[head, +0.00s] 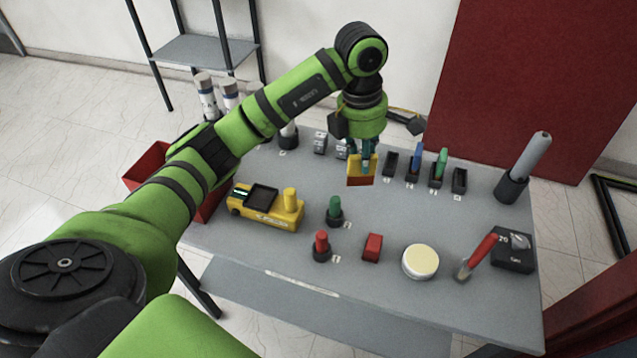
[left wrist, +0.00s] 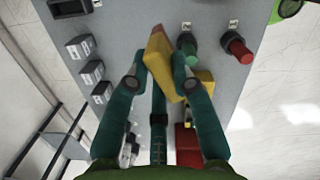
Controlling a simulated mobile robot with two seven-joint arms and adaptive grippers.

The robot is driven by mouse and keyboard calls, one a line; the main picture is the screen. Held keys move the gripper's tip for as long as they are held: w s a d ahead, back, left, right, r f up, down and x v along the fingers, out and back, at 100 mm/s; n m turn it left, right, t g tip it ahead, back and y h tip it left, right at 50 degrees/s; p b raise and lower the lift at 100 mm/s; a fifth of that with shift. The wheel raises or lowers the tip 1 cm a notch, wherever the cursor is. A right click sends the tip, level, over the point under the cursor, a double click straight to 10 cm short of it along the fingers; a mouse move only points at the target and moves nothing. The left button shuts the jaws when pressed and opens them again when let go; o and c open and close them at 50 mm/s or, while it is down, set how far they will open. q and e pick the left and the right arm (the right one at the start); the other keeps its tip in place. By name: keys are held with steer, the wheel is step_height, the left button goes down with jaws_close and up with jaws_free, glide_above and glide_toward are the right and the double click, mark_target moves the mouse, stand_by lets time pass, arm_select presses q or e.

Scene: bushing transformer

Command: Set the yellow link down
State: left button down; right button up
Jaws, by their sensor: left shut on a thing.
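The yellow link (head: 361,167) is a small yellow block with a red-brown lower end, above the back middle of the grey table. My left gripper (head: 368,156) points down and is shut on it. In the left wrist view the yellow link (left wrist: 158,58) sits between the two teal fingers of my left gripper (left wrist: 158,82). The link appears held above the table, though the exact gap cannot be told. My right gripper is in neither view.
Small black holders (head: 413,166) line the back. A red bin (head: 150,165) is at left.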

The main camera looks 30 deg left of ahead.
arm_select(q)
steer(key=s+a+f+p, duration=0.1)
steer(key=a+f, duration=0.2)
steer(key=s+a+f+p, duration=0.1)
steer(key=a+f+p, duration=0.1)
steer(key=a+f, duration=0.1)
steer(key=s+a+f+p, duration=0.1)
steer(key=a+f, duration=0.2)
steer(key=a, duration=0.1)
steer(key=shift+s+a+f, duration=0.15)
steer(key=shift+a+f, duration=0.1)
steer(key=shift+a, duration=0.05)
steer(key=shift+f, duration=0.6)
steer(key=c, duration=1.1)
jaws_free()
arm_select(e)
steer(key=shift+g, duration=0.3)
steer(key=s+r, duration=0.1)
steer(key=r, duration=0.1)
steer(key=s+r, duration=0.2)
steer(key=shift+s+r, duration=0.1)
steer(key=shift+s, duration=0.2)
arm_select(q)
steer(key=shift+o, duration=0.2)
steer(key=shift+r, duration=0.1)
